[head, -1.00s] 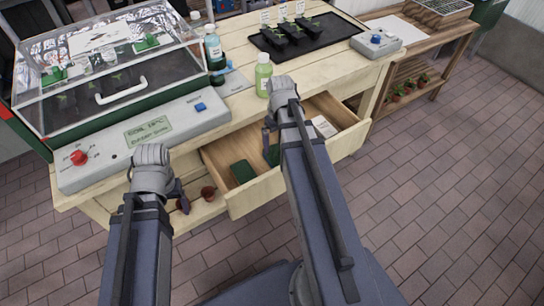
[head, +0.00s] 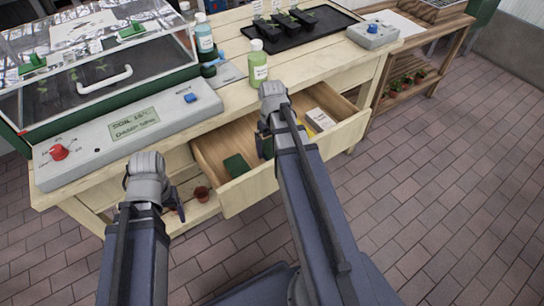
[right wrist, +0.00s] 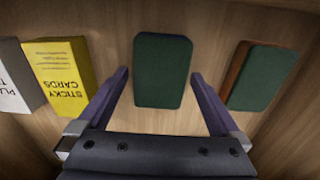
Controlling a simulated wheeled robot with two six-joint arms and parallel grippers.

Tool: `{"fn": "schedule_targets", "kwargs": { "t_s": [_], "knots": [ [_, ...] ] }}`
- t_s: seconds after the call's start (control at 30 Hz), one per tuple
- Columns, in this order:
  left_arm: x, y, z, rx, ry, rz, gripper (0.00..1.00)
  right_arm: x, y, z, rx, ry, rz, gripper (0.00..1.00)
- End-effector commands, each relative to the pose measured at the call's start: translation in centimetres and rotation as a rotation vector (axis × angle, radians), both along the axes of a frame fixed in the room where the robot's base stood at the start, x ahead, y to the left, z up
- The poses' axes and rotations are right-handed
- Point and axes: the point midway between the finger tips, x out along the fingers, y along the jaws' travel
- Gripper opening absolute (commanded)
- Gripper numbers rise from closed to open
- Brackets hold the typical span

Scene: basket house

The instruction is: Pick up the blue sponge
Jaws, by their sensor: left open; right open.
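No clearly blue sponge shows. Two dark green, sponge-like blocks lie in the open drawer (head: 222,200). In the right wrist view one block (right wrist: 162,70) is between my fingers, with a gap on both sides; the other block (right wrist: 259,78), with an orange-brown side, lies to the right. That second block (head: 238,166) shows at the drawer's left in the head view. My right gripper (head: 264,143) is open and empty, over the drawer; its fingers also show in the right wrist view (right wrist: 160,80). My left gripper (head: 174,205) is open and empty, in front of the bench.
A yellow box (right wrist: 62,75) marked "STICKY CARDS" and a white box (right wrist: 14,75) lie beside the blocks. Drawer walls enclose them. A green bottle (head: 257,66) stands on the bench above. A control panel (head: 110,135) is at left.

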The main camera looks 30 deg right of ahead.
Motion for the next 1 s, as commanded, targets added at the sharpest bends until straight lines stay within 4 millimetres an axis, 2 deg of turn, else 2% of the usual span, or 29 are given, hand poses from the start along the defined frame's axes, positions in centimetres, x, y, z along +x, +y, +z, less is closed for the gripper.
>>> {"fn": "schedule_targets", "kwargs": {
  "t_s": [0.03, 0.07, 0.33, 0.9, 1.0],
  "knots": [
    [0.0, 0.0, -1.02, 0.0, 0.0, 0.0, 0.75, -0.02, 0.0, -1.02, 0.0, 0.0, 0.0, 1.0],
    [0.0, 0.0, -1.14, 0.0, 0.0, 0.0, 0.75, -0.03, -0.01, -1.14, 0.0, 0.0, 0.0, 1.0],
    [0.0, 0.0, -1.0, 0.0, 0.0, 0.0, 0.75, -0.04, -0.01, -0.99, 0.0, 0.0, 0.0, 1.0],
    [0.0, 0.0, -1.0, 0.0, 0.0, 0.0, 0.75, -0.04, -0.01, -1.0, 0.0, 0.0, 0.0, 0.36],
    [0.0, 0.0, -1.01, 0.0, 0.0, 0.0, 0.75, -0.04, -0.01, -1.0, 0.0, 0.0, 0.0, 0.28]
  ]
}}
